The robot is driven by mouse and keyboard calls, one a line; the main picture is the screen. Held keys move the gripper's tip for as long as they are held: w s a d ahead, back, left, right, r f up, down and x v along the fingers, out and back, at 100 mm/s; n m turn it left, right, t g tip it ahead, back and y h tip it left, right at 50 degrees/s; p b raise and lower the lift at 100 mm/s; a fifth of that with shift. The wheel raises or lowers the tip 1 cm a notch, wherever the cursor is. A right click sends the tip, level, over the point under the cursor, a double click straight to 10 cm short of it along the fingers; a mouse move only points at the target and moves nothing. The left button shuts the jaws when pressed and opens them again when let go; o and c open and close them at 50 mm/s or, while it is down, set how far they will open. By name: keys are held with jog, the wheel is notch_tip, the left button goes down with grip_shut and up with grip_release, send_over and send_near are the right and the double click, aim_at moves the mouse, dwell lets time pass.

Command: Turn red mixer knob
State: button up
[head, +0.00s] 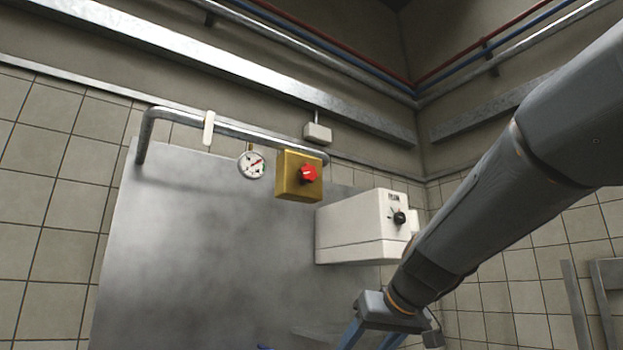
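The red knob (309,174) sits on the front face of a yellow-gold box (288,186), which is on the metal pipe (240,129) along the wall. A white mark shows on the knob. My gripper (372,342) is at the bottom edge, below and right of the knob and well apart from it. Two blue finger parts show with a gap between them, but their tips are cut off by the frame. I cannot tell whether they hold anything.
A round white gauge (252,165) hangs left of the yellow box. A white machine (360,226) with a black knob (399,217) is right of it, partly behind my arm. A small grey box (317,132) is above.

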notch_tip(320, 180, up, 18)
jog(key=w+a+r+n+t+y, duration=0.1)
jog(key=w+a+n+t+y, duration=0.1)
jog(key=a+t, duration=0.1)
jog(key=n+t+y, duration=0.3)
send_near(310, 172)
jog(key=w, duration=0.1)
jog(key=p+x, duration=0.3)
jog(key=x, duration=0.4)
jog(key=shift+a+p, duration=0.3)
jog(key=shift+w, duration=0.1)
jog(key=c, duration=1.1)
jog(key=shift+o, duration=0.2)
